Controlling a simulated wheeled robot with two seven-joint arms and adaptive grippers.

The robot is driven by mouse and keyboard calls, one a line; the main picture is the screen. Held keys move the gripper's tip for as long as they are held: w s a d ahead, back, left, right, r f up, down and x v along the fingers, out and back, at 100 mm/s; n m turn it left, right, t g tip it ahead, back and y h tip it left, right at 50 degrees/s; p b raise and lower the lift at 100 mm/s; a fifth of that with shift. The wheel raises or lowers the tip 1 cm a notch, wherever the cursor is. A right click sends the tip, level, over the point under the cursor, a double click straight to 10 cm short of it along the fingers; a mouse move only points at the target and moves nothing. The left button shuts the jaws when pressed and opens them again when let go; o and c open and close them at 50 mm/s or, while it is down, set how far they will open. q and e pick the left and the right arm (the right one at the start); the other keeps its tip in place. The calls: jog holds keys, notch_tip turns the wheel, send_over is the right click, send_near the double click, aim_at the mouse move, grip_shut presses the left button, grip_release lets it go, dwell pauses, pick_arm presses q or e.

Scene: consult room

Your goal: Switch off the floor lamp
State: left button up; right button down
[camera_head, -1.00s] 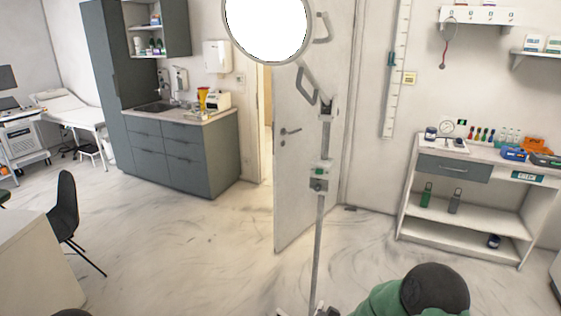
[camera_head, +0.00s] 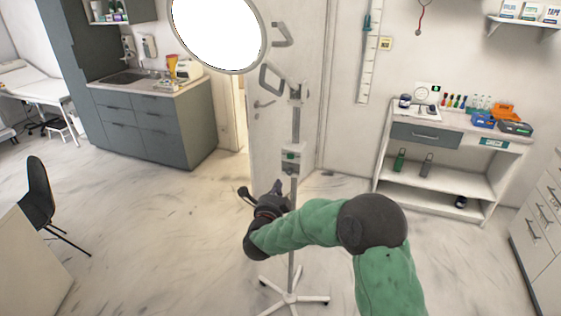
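The floor lamp has a round, bright white head (camera_head: 217,30) at the top, and it appears lit. Its thin grey pole (camera_head: 296,125) runs down to a wheeled star base (camera_head: 292,300) on the floor. A small box with a green switch (camera_head: 291,156) sits midway up the pole. My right gripper (camera_head: 262,190) is below and left of that box, in front of or beside the pole, and apart from the switch. Its two dark fingers stand apart with nothing seen between them. My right forearm hides part of the lower pole. My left gripper is out of view.
A half-open white door (camera_head: 275,130) stands behind the lamp. A grey sink cabinet (camera_head: 155,125) is at the left, a black chair (camera_head: 38,195) at the far left. A shelf unit (camera_head: 435,175) with supplies and a drawer cabinet (camera_head: 540,215) are at the right.

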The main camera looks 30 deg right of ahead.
aim_at(287, 158)
jog(key=shift+d, duration=0.1)
jog(key=x, duration=1.4)
jog(key=shift+w+m+g+h, duration=0.35)
jog(key=shift+m+g+h, duration=0.05)
jog(key=shift+h, duration=0.1)
jog(key=shift+w+r+m+g+h+b, duration=0.1)
jog(key=shift+m+g+h+b, duration=0.2)
jog(key=shift+g, duration=0.1)
